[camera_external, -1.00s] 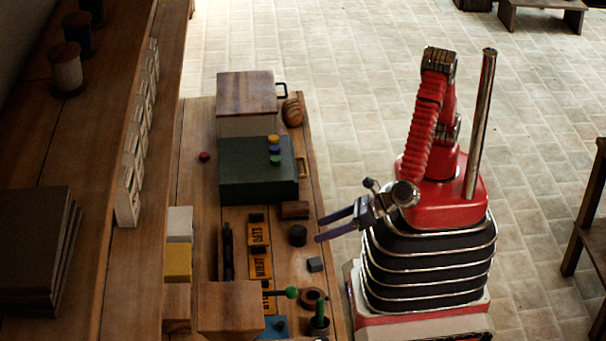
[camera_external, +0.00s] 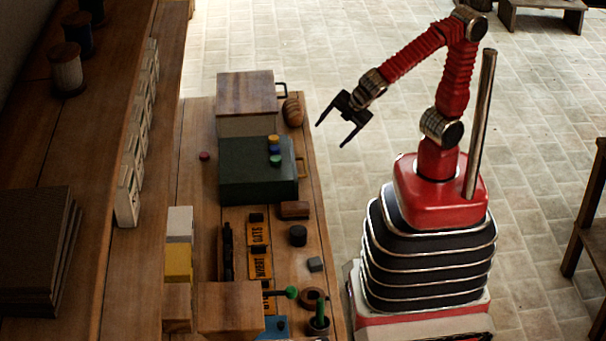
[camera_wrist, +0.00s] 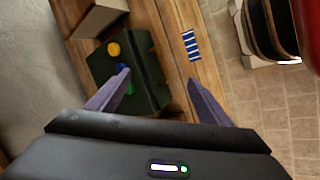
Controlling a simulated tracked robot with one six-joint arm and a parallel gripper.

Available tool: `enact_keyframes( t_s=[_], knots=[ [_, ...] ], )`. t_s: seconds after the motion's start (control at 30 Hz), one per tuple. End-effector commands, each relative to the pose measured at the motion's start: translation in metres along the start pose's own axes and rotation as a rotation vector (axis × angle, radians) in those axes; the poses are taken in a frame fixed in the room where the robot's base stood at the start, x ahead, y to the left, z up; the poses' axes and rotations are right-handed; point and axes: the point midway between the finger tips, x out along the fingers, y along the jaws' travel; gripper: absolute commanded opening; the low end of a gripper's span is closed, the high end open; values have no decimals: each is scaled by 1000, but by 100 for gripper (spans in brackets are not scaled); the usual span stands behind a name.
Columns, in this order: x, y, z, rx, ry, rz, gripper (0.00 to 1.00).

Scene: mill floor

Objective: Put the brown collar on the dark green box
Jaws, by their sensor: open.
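The brown collar (camera_external: 313,297) looks like a flat dark-brown ring with a hole. It lies on the workbench near its front right edge, beside a green upright peg. The dark green box (camera_external: 250,180) sits farther back on the bench, with yellow, blue and green round pieces on its top. It also shows in the wrist view (camera_wrist: 152,85), partly behind a finger. My gripper (camera_external: 331,135) is open and empty, raised to the right of the box and well away from the collar. Its spread fingers also show in the wrist view (camera_wrist: 158,76). The collar is not visible there.
A wooden-topped box (camera_external: 246,92) and a bread loaf (camera_external: 292,111) stand behind the green box. A dark cylinder (camera_external: 298,235), a small grey block (camera_external: 315,264) and lettered plates (camera_external: 259,265) lie nearer. A striped blue-and-white piece (camera_wrist: 190,45) shows in the wrist view.

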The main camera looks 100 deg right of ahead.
Motion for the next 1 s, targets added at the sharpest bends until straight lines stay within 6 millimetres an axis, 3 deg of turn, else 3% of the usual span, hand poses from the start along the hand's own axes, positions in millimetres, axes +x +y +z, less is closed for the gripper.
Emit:
enact_keyframes(
  t_s=[0.03,0.2,0.5,0.7,1.0],
  knots=[
    [-4,0,16,85,7,-19,73],
    [-14,-9,54,359,36,-91,73],
    [-35,-31,99,828,113,-197,73],
    [-44,-42,111,1032,160,-241,73],
    [-46,-44,112,1067,168,-251,73]
  ],
)
